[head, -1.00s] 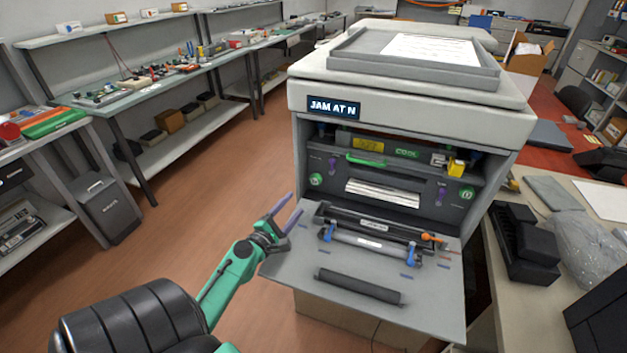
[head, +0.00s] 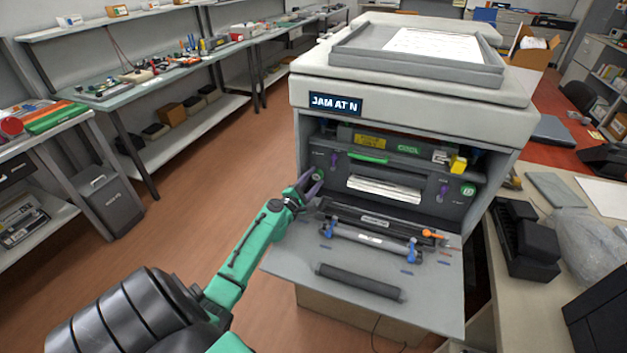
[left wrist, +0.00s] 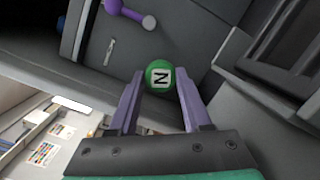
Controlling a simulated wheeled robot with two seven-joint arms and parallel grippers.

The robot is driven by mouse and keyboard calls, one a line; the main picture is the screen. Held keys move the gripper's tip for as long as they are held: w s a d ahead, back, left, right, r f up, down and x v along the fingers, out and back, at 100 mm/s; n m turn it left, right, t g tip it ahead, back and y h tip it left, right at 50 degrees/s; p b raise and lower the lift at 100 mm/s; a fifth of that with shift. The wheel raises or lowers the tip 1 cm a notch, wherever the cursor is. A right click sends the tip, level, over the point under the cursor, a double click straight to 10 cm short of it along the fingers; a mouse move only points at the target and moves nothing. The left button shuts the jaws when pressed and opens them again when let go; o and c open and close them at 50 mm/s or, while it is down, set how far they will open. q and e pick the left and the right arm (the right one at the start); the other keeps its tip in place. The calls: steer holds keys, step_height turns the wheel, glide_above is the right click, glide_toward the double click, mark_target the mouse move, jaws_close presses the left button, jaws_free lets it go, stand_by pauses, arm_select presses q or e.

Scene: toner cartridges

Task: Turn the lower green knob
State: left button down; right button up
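A round green knob (head: 317,175) with a white letter mark sits at the left of the printer's dark inner panel. It shows in the left wrist view (left wrist: 160,76) between the tips of my left gripper's purple fingers. My left gripper (head: 309,184) is open, with one finger on each side of this knob; I cannot tell whether the fingers touch it. Another green knob (head: 467,190) is at the right end of the panel, apart from my gripper. My right gripper is not in view.
The printer's front flap (head: 300,260) is folded down below the panel. A dark roller (head: 360,281) and a longer unit with blue ends (head: 372,238) lie on it. Purple levers (head: 333,160) sit beside the knobs. A yellow tab (head: 458,164) is at upper right.

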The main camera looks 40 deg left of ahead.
arm_select(q)
steer(key=shift+m, duration=0.3)
steer(key=m+p, duration=0.2)
steer(key=m, duration=0.1)
steer(key=shift+d+r+g, duration=0.1)
steer(key=shift+r+g, duration=0.05)
steer(key=shift+g, duration=0.15)
steer(key=m+p, duration=0.1)
steer(key=m, duration=0.2)
steer(key=shift+m+g+p, duration=0.3)
steer(key=shift+m+p, duration=0.05)
steer(key=shift+m, duration=0.05)
steer(key=shift+m+p, duration=0.35)
steer(key=shift+m, duration=0.35)
steer(key=shift+y, duration=0.3)
steer(key=c, duration=0.6)
jaws_free()
